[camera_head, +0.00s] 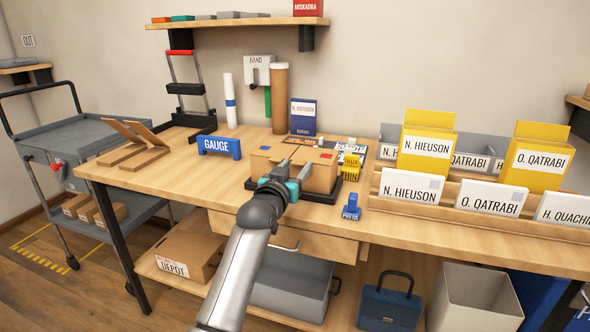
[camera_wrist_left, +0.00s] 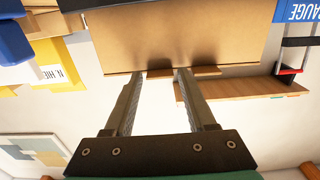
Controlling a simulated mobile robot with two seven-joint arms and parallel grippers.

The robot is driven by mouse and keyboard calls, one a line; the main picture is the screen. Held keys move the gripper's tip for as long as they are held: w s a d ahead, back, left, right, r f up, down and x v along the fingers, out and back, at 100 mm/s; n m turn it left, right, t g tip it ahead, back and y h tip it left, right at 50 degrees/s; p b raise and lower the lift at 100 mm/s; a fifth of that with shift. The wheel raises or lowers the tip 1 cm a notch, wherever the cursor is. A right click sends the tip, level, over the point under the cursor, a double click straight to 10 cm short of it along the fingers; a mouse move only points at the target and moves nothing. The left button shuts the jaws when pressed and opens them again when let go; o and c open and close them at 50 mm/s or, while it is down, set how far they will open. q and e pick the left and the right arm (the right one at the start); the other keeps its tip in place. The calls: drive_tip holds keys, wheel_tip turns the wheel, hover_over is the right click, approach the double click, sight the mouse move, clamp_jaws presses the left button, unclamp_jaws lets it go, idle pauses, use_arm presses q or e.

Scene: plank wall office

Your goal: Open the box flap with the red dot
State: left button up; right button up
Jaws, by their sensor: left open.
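A closed brown cardboard box (camera_head: 318,178) sits on a dark tray (camera_head: 325,197) near the front of the workbench. Its top shows a red dot (camera_head: 326,156) at the right and a blue dot (camera_head: 264,147) at the left. My left gripper (camera_head: 283,172) is at the front of the box and hides part of its front side. In the left wrist view the box (camera_wrist_left: 180,35) fills the upper middle, and the two spread fingertips of my left gripper (camera_wrist_left: 163,72) reach its edge; contact is unclear. The red dot is not visible there. My right gripper is not in view.
A blue GAUGE sign (camera_head: 219,147) stands left of the box, and a blue stamp-like piece (camera_head: 351,208) and a yellow block (camera_head: 351,167) stand to its right. Label-fronted bins (camera_head: 412,187) fill the right side. A drawer front (camera_head: 295,240) lies below the bench edge.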

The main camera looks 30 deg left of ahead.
use_arm(q)
clamp_jaws()
idle(0.3)
idle(1.1)
